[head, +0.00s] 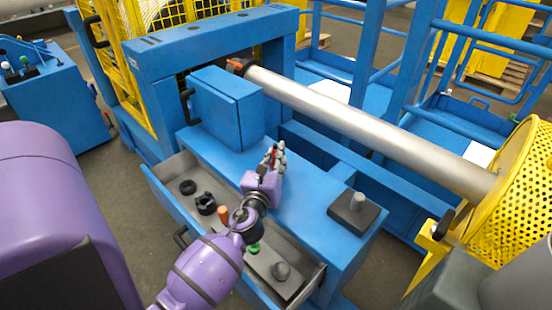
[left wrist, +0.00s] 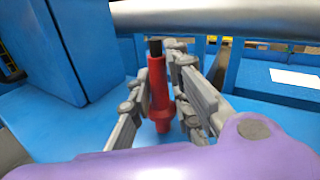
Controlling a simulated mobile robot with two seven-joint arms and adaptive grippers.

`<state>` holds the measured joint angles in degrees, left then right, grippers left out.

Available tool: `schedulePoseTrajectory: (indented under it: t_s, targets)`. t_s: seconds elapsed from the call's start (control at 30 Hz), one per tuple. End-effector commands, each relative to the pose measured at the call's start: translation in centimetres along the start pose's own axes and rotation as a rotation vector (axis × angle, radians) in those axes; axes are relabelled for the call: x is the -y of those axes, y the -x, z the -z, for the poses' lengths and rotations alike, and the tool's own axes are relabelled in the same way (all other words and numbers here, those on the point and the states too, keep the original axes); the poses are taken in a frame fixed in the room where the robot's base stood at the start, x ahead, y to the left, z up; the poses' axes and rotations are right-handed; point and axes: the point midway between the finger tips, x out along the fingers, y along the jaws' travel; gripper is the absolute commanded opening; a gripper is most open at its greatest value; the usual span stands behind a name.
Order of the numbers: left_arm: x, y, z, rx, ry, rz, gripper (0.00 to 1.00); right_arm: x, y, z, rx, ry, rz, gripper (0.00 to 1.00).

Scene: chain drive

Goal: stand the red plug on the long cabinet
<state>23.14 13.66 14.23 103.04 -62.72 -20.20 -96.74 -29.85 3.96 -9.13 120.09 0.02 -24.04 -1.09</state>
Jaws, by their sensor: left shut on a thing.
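The red plug (left wrist: 157,92) is upright between the fingers of my left gripper (left wrist: 165,100), with a dark tip at its top. In the head view the plug (head: 274,152) is a small red patch between the fingers of the left gripper (head: 273,158), which is shut on it. The gripper is over the blue top of the long cabinet (head: 310,190), near the square blue box. Whether the plug's lower end touches the top cannot be told. My right gripper does not show.
A blue box (head: 226,108) stands on the cabinet behind the gripper. A dark block with a grey peg (head: 353,213) sits at the right end. An open drawer (head: 160,179) below holds several parts. A long metal shaft (head: 370,125) runs behind. Cabinet top between box and block is clear.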

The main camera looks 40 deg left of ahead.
Motion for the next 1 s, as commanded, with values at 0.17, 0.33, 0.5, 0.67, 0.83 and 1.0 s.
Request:
schedulePoseTrajectory:
  t_s: [0.17,0.33,0.5,0.67,0.83,1.0]
  targets:
    - [0.0,0.0,0.1,0.001,-0.001,0.001,0.00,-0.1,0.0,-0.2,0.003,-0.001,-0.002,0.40]
    - [0.0,0.0,0.2,0.001,0.000,0.001,0.32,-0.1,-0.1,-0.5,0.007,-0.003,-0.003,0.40]
    - [0.0,0.0,0.2,0.001,0.000,0.001,0.37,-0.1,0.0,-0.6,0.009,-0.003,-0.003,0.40]
    - [0.0,0.0,0.1,0.001,0.000,0.001,0.37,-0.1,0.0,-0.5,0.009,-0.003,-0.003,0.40]
    - [0.1,1.1,-0.1,-0.001,0.000,0.001,0.37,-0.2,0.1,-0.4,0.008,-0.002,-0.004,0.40]
    - [0.0,4.6,0.1,-0.003,-0.001,0.000,0.37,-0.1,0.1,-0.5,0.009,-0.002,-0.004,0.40]
